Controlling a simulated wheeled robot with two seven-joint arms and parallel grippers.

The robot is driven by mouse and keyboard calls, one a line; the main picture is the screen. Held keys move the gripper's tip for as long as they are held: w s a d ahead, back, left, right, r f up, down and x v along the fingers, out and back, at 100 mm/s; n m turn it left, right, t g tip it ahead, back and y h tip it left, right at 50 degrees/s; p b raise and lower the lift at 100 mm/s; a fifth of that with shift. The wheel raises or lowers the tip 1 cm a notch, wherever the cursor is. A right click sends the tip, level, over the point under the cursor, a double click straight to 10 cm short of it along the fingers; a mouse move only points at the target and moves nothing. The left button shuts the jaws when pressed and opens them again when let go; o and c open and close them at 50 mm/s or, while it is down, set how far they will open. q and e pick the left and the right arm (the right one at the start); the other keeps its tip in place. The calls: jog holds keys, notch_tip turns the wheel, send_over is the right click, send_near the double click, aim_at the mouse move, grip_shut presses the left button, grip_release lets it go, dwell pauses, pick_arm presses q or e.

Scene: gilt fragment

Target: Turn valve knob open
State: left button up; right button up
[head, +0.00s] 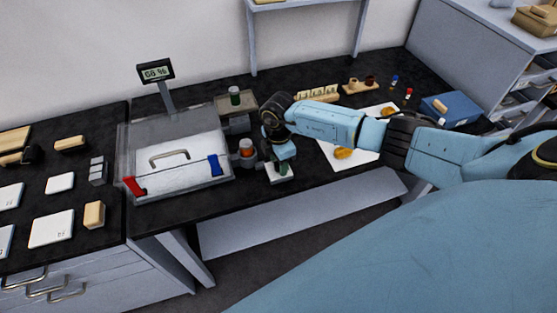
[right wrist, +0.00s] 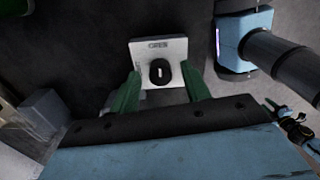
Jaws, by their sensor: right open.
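The valve is a white square plate (right wrist: 176,50) with a round black knob (right wrist: 159,72) in its middle. The knob carries a short white mark, and the plate has small lettering along its far edge that looks like OPEN. In the head view the plate (head: 279,179) lies near the front edge of the dark bench, and the knob is hidden by my gripper. My right gripper (right wrist: 161,88) is open and empty above the plate, its green fingertips to either side of the knob and apart from it. In the head view the right gripper (head: 284,168) points down.
A clear-lidded box (head: 178,160) with red and blue clamps stands left of the valve. A white sheet (head: 335,157) with a yellow piece and a blue box (head: 450,109) lie to the right.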

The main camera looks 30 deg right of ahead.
notch_tip(320, 180, up, 13)
jog(key=shift+r, duration=0.2)
dwell(0.4)
dwell(0.3)
